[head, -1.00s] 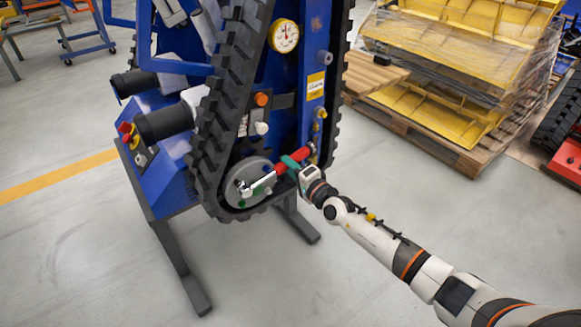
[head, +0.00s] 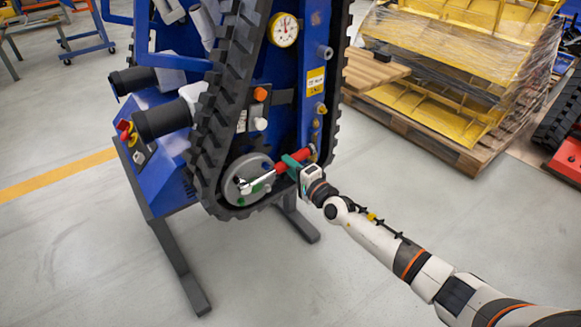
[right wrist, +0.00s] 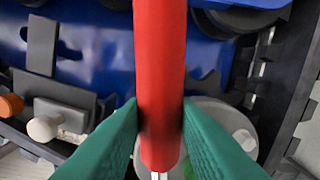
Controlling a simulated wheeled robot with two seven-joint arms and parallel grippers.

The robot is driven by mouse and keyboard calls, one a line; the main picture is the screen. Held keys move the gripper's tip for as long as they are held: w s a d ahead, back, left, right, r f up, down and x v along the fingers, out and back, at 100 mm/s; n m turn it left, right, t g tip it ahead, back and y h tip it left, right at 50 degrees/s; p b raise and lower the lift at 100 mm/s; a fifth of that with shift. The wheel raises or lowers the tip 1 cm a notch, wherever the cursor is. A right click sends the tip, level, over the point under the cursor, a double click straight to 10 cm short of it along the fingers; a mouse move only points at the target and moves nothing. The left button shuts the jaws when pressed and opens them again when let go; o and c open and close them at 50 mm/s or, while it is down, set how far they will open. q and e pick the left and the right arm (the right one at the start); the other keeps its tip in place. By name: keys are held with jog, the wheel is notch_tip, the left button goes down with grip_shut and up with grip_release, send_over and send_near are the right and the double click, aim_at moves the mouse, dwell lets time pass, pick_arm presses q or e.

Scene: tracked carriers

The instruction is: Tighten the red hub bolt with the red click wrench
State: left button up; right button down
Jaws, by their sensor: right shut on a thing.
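The red click wrench (head: 296,159) has a red handle and a chrome head end. It reaches from the right across the grey wheel hub (head: 232,195) at the bottom of the tracked carrier. Its head end lies over the hub face; I cannot tell whether it is seated on a bolt. The red hub bolt cannot be made out. My right gripper (head: 291,164) is shut on the red handle with its green fingers. In the right wrist view the fingers (right wrist: 160,125) press both sides of the handle (right wrist: 160,60), and the hub (right wrist: 215,108) lies behind. My left gripper is not in view.
The blue carrier frame (head: 311,120) with its black track (head: 222,100) stands on a dark stand (head: 180,270). A round gauge (head: 284,30) sits above. A wooden pallet (head: 430,140) with wrapped yellow parts stands at right. The floor in front is clear.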

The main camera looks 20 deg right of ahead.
pick_arm(q)
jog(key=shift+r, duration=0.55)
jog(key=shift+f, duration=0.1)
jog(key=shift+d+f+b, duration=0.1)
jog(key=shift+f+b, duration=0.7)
jog(key=shift+b, duration=0.05)
pick_arm(e)
jog(key=shift+f+m, duration=0.65)
jog(key=shift+m, duration=0.05)
